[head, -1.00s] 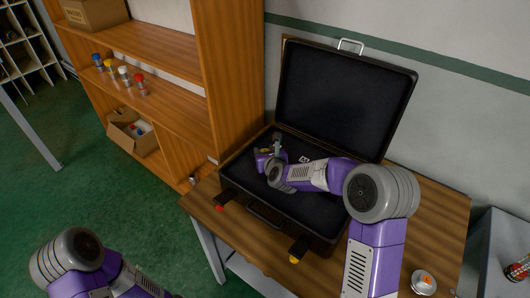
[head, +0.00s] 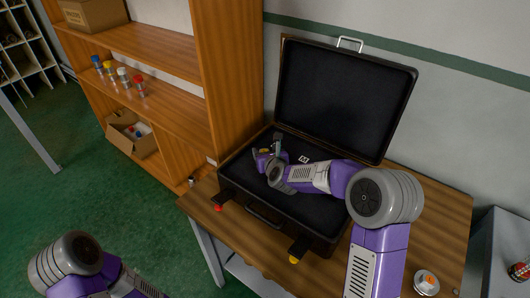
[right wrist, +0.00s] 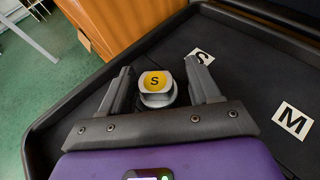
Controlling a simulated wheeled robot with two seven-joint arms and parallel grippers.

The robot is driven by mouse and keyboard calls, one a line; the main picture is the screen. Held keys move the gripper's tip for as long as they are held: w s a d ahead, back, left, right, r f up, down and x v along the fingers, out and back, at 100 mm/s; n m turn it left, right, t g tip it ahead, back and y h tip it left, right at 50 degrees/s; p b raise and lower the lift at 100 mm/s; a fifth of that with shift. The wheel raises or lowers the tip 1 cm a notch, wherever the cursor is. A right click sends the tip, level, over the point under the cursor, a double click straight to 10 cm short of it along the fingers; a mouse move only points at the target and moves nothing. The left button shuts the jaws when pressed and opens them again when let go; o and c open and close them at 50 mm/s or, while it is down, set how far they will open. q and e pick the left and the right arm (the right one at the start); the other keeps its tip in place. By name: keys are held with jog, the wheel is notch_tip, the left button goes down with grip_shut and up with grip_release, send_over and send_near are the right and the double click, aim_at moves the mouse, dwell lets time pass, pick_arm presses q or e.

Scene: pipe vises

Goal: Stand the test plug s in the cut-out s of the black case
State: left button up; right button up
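The black case (head: 265,215) lies open on the wooden table, its lid upright at the back. The test plug s (right wrist: 156,88) is a grey round piece with a yellow top marked S. In the right wrist view it stands upright between the fingers of my right gripper (right wrist: 160,82), beside the white S label (right wrist: 200,57) on the black case floor. The fingers are apart, with a gap on each side of the plug. The cut-out s is hidden under the plug and gripper, so I cannot tell how deep the plug sits. My left gripper is out of view.
An M label (right wrist: 292,121) lies further right on the case floor. A white can with an orange mark (head: 426,282) stands at the table's front right. A wooden shelf (head: 165,100) with several coloured-cap bottles is at left. The raised lid (head: 345,100) stands behind my right arm.

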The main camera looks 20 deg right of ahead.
jog(key=shift+s+a+f, duration=0.2)
jog(key=shift+a+f, duration=0.05)
jog(key=shift+f, duration=0.4)
jog(key=shift+a+r+p, duration=0.1)
jog(key=shift+r+p, duration=0.2)
jog(key=shift+p, duration=0.2)
jog(key=shift+s+r+p, duration=0.3)
jog(key=shift+r+p, duration=0.25)
jog(key=shift+r, duration=0.05)
jog(key=v, duration=1.1)
jog(key=shift+w+r, duration=0.1)
jog(key=shift+r, duration=0.15)
jog(key=shift+r, duration=0.1)
